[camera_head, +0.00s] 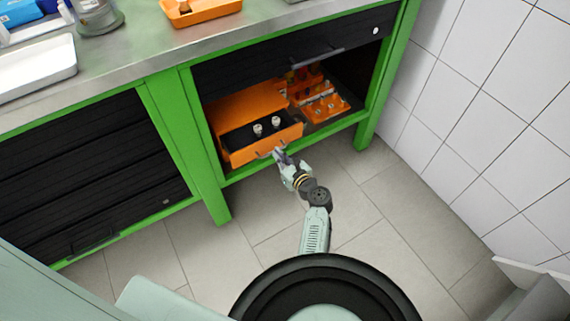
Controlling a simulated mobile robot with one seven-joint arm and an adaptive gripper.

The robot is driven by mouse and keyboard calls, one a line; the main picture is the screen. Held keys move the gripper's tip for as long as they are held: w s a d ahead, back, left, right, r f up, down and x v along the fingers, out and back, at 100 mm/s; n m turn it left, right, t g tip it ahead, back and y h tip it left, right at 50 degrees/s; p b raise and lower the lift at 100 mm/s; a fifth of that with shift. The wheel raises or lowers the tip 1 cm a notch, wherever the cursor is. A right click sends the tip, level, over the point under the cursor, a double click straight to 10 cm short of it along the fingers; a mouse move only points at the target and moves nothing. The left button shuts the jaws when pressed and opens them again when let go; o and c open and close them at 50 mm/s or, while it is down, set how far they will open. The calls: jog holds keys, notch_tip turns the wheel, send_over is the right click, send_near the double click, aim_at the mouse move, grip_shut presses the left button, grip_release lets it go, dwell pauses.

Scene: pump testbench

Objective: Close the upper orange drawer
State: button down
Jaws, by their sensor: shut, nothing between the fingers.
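The orange drawer unit (235,101) sits inside the open right compartment of the green workbench. Its upper orange drawer (284,138) is pulled out toward me, and its dark inside holds small pale parts (266,127). My gripper (279,153) is shut and empty. It is at the front of the drawer, near the right part of its front face. I cannot tell whether the fingertips touch the drawer front. The lower part of the unit is mostly hidden under the pulled-out drawer.
An orange rack with small parts (325,106) stands right of the drawer unit. A green bench leg (203,180) is to the left and another (372,130) to the right. A black shutter (90,175) closes the left compartment. The tiled floor (265,225) before the bench is clear.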

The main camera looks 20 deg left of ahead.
aim_at(265, 138)
jog(key=x, duration=0.3)
jog(key=r+x, duration=0.1)
jog(key=x, duration=0.2)
jog(key=r+b+x, duration=0.1)
jog(key=x, duration=0.2)
jog(key=shift+w+a+f, duration=0.1)
jog(key=shift+w+a, duration=0.2)
jog(key=shift+w+a+r, duration=0.15)
jog(key=shift+w+r, duration=0.05)
jog(key=shift+r, duration=0.1)
